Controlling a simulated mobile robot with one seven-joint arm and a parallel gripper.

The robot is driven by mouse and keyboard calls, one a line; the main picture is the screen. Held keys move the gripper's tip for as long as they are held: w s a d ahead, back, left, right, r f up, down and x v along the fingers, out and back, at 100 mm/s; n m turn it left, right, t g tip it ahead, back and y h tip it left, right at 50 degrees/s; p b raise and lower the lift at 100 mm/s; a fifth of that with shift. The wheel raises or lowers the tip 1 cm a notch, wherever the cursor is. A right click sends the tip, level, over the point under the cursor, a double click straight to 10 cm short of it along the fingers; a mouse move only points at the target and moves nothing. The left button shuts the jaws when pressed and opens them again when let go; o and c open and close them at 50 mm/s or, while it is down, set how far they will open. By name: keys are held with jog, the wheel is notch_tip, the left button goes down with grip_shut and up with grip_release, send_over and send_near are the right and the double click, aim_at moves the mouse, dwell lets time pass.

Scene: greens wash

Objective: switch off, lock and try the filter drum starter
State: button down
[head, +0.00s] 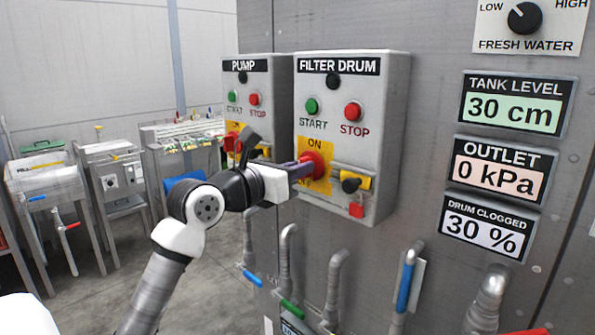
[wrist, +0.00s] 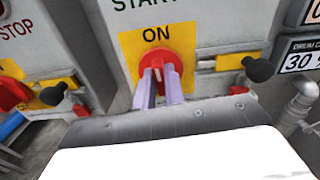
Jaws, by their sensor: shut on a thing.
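The filter drum starter (head: 388,110) is a grey box on the wall, with a green START button (head: 312,106) and a red STOP button (head: 353,111). Its red rotary switch (head: 316,160) sits on a yellow plate marked ON, also seen in the wrist view (wrist: 152,62). My gripper (head: 304,168) is shut on the switch's red handle, with its purple fingers on either side of it in the wrist view (wrist: 160,82). The handle looks upright, toward ON. Right of the switch are a yellow hasp with a black knob (head: 351,183) and a red padlock (head: 356,210).
The pump starter (head: 243,95) stands close on the left, partly behind my arm. Pipes with coloured valve handles (head: 405,285) rise below the box. Displays on the right read tank level 30 cm (head: 513,102), outlet 0 kPa (head: 498,170) and drum clogged 30 % (head: 487,225).

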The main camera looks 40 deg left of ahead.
jog(key=shift+a+f+n+b, duration=0.1)
jog(key=shift+n+b, duration=1.45)
jog(key=shift+n, duration=2.7)
jog(key=shift+a+f+n+b, duration=0.1)
jog(key=shift+n+b, duration=1.45)
jog(key=shift+n, duration=2.7)
jog(key=c, duration=1.5)
grip_release()
jog(key=shift+s, duration=0.1)
jog(key=s+b, duration=0.1)
jog(key=s, duration=0.3)
jog(key=s+b, duration=0.1)
jog(key=s, duration=0.4)
jog(key=s+a+b, duration=0.1)
jog(key=s, duration=0.3)
jog(key=shift+s, duration=0.3)
